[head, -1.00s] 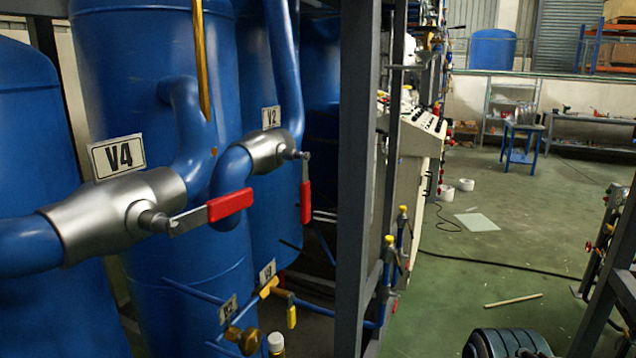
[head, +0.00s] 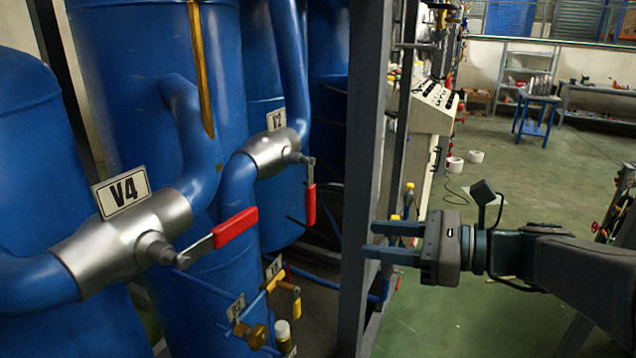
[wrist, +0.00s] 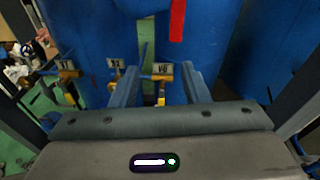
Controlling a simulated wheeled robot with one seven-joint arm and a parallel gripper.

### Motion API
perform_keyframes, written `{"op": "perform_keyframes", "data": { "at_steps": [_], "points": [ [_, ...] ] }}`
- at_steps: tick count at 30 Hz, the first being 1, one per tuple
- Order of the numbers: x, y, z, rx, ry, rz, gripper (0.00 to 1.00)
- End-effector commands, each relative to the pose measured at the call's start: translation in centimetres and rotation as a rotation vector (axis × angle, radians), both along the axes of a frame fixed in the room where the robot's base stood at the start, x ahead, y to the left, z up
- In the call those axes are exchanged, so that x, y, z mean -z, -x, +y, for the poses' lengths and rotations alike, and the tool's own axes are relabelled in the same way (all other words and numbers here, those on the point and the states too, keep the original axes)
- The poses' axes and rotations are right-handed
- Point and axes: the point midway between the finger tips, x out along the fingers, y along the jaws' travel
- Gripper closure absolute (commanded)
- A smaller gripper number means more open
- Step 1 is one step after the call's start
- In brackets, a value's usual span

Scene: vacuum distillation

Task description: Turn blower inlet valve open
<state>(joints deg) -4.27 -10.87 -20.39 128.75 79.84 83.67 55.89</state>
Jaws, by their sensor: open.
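In the head view a silver valve labelled V4 (head: 125,240) sits on a blue pipe; its red lever (head: 235,227) points right and slightly up. Behind it, a silver valve labelled V2 (head: 268,153) has a red lever (head: 310,206) hanging down. No label names the blower inlet, so I cannot tell which valve it is. My gripper (head: 368,240) is open and empty, pointing left, its fingertips by the grey frame post, to the right of the levers. In the wrist view my gripper (wrist: 160,70) faces small labelled valves, with a red lever (wrist: 177,18) hanging above.
A grey upright post (head: 368,150) stands between the valves and the open floor. Small brass and yellow valves (head: 251,334) sit low on thin blue pipes. Large blue tanks (head: 150,60) fill the left. Green floor (head: 480,320) is open at right.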

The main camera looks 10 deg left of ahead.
Motion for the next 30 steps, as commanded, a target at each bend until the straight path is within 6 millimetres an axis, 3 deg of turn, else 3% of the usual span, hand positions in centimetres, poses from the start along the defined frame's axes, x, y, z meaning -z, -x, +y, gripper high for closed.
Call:
{"op": "perform_keyframes", "data": {
  "at_steps": [3,10,24,30],
  "points": [
    [-2.5,-1.2,-0.7,0.038,-0.115,0.041,0.58],
    [-3.6,-2.2,0.1,0.052,-0.174,0.062,0.58],
    [-3.6,-5.2,9.1,0.050,-0.169,0.061,0.58],
    [-3.5,-6.0,11.3,0.053,-0.168,0.059,0.58]
  ]
}}
